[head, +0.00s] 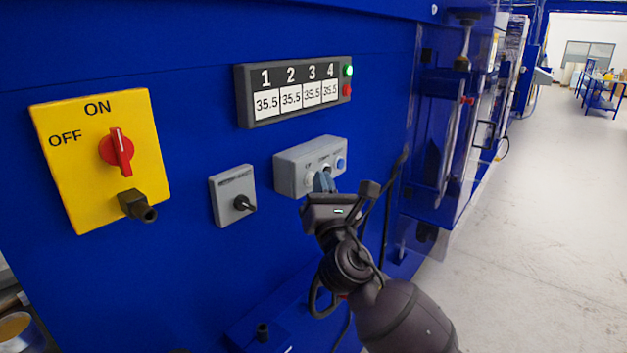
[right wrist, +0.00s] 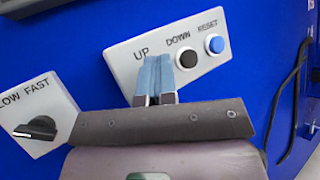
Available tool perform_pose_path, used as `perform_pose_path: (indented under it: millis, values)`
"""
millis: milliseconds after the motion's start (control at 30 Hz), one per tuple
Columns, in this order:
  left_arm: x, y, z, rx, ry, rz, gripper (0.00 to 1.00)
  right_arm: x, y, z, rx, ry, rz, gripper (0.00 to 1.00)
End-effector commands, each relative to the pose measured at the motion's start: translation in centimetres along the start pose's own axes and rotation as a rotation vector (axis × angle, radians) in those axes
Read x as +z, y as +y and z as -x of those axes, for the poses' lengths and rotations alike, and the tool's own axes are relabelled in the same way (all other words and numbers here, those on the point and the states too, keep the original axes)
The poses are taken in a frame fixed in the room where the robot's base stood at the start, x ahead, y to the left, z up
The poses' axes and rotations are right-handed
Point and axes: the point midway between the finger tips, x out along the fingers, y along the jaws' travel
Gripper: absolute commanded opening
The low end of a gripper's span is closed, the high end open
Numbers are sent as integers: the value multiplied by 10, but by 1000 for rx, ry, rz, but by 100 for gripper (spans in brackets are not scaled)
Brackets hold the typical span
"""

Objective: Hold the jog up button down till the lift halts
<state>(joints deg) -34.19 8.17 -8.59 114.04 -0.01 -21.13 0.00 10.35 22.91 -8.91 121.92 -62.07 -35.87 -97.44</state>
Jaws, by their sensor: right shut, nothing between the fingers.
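The grey button box (head: 300,165) is on the blue machine wall. In the right wrist view the box (right wrist: 125,62) carries the labels UP, DOWN and RESET. A black button (right wrist: 187,58) is under DOWN and a blue button (right wrist: 215,44) under RESET. The jog up button under UP is hidden behind my fingers. My right gripper (right wrist: 155,65) is shut and empty, its blue-grey fingertips at the place below the UP label. It also shows in the head view (head: 324,180) at the box's front. I cannot tell whether the fingertips touch or press the button. My left gripper is not in view.
A display (head: 295,92) above the box reads 35.5 in every column, with a green light (head: 348,71) lit. A yellow plate (head: 90,150) has a red ON/OFF switch (head: 117,150). A selector knob (head: 243,203) sits left of the box. Open floor (head: 530,200) lies right.

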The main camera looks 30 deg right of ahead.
Motion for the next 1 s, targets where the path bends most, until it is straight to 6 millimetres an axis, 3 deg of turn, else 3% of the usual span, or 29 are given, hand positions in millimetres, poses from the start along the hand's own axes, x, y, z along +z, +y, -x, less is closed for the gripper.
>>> perform_pose_path:
  millis: [633,1000]
  values:
    - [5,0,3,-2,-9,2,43,0,0,0,1,0,0,0]
    - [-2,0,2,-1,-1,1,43,4,-4,6,1,1,0,0]
